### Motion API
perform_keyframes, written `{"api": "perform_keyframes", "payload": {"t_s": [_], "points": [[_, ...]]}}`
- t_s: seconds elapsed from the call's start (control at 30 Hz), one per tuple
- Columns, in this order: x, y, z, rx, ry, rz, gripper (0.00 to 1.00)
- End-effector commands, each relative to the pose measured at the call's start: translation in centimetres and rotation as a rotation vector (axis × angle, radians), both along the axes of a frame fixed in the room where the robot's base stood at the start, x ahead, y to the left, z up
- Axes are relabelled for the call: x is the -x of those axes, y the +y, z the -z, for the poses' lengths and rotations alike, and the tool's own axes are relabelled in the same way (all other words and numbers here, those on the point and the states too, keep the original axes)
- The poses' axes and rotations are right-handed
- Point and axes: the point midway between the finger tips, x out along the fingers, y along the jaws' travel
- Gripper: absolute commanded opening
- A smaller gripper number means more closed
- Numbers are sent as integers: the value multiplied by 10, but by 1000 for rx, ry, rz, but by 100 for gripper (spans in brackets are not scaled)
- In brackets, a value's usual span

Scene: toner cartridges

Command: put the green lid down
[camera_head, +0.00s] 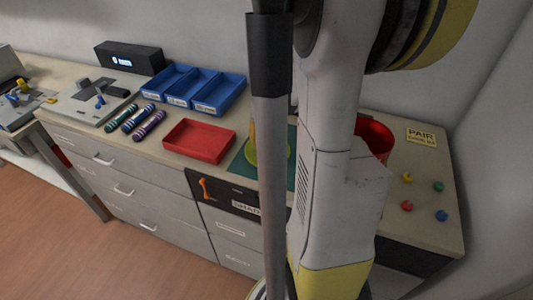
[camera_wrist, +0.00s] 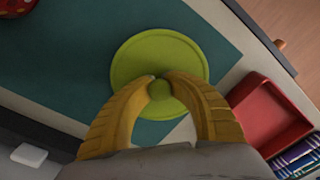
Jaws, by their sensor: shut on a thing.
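The green lid (camera_wrist: 160,55) is a round disc with a small knob in its middle, seen from above in the wrist view. My gripper (camera_wrist: 160,82) has its two yellow fingers closed on the knob. The lid is over the teal mat (camera_wrist: 215,50); I cannot tell whether it touches the mat or hangs just above it. In the head view, the lid (camera_head: 281,150) is partly hidden behind my own column and arm, above the teal mat (camera_head: 245,167).
A red tray (camera_head: 200,141) lies left of the mat, with toner cartridges (camera_head: 134,117) beyond it. A blue three-compartment bin (camera_head: 193,88) stands behind. A red container (camera_head: 374,137) and several coloured knobs (camera_head: 438,186) are to the right. The mat around the lid is partly bare.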

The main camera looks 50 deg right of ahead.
Motion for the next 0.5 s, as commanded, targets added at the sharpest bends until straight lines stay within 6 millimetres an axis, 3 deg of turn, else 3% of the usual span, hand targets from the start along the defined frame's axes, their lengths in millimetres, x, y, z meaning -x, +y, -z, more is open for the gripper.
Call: {"api": "perform_keyframes", "payload": {"t_s": [0.1,0.43,0.5], "points": [[0,0,18,0,0,0,0],[0,0,20,0,0,0,0],[0,0,20,0,0,0,26]]}}
